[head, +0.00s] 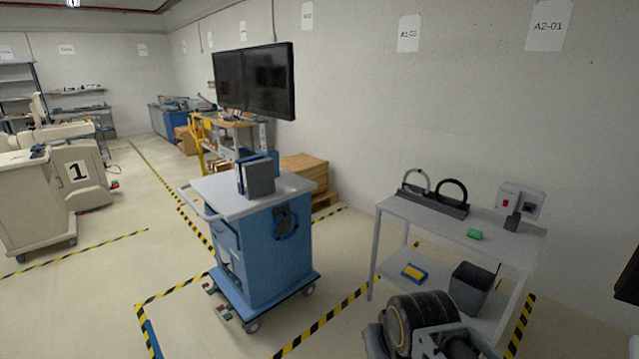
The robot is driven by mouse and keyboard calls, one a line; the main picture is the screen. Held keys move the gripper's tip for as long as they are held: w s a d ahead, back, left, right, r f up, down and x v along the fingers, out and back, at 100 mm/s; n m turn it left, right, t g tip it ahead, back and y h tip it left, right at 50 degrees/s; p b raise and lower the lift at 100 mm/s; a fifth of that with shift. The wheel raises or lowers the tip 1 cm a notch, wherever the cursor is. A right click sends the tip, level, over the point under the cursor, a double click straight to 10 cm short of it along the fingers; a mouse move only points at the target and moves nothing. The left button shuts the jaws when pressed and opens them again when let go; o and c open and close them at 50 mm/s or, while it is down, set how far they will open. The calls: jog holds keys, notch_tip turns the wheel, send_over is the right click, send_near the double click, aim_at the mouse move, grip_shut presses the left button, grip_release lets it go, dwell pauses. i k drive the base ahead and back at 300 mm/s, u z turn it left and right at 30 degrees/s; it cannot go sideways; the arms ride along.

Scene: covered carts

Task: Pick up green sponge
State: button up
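A small green block (474,234), which looks like the green sponge, lies flat on the top of a grey metal table (400,206) at the right. It sits near the table's front edge, in front of a black rack and left of a small box with a red switch. Nothing touches it. My gripper is not clearly in view. A dark rounded part and grey frame at the bottom, probably mine, stand in front of the table's lower part.
A rack with two rings (436,198) and a switch box (519,200) stand on the table. The lower shelf holds a yellow and blue item (414,272) and a dark bin (472,288). A blue cart (265,250) stands left. Floor between cart and table is open.

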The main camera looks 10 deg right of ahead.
aim_at(473, 234)
jog(key=z, duration=0.2)
jog(key=i, duration=2)
jog(key=z, duration=1.25)
jog(key=i, duration=1.25)
jog(key=z, duration=0.6)
